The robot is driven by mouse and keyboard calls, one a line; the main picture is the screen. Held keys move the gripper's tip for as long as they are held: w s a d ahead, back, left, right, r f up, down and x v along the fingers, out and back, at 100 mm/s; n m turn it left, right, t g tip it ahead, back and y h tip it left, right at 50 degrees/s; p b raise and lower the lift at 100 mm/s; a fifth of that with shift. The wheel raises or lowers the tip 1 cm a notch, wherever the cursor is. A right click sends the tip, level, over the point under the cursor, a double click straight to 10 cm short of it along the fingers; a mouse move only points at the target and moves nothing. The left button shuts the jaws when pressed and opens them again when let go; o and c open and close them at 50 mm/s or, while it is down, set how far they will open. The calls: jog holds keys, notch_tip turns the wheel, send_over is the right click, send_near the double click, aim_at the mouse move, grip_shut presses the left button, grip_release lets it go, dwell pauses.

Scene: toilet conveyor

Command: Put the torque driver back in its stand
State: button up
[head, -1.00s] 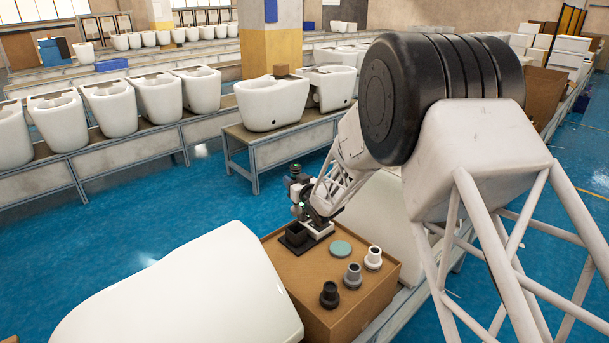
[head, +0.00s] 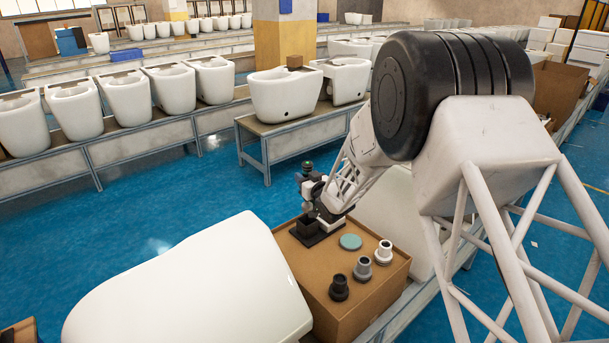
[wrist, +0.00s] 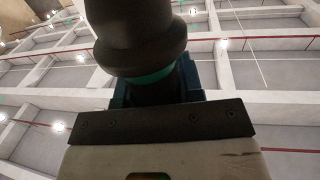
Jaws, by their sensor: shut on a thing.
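The torque driver (head: 308,168), dark with a green ring, is roughly upright in the head view, its top above my gripper (head: 317,190). In the wrist view its wide black handle (wrist: 135,30) and green ring (wrist: 152,77) rise above the dark finger bar (wrist: 160,122). My gripper is shut on it. The stand looks to be the black square holder (head: 306,227) on a dark base, on the brown box. The driver's lower end is near the holder; I cannot tell whether it is above it or inside it.
The brown box (head: 345,308) also bears a teal disc (head: 350,242) and white (head: 383,252), grey (head: 362,268) and black (head: 339,287) fittings. A large white ceramic piece (head: 190,290) lies at its left. Another white piece (head: 388,208) is behind my arm.

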aim_at(309, 206)
jog(key=shift+f, duration=5.2)
jog(key=o, duration=1.2)
jog(key=shift+c, duration=0.2)
jog(key=shift+s+d+f, duration=0.1)
jog(key=shift+s, duration=0.05)
jog(key=shift+v, duration=3.7)
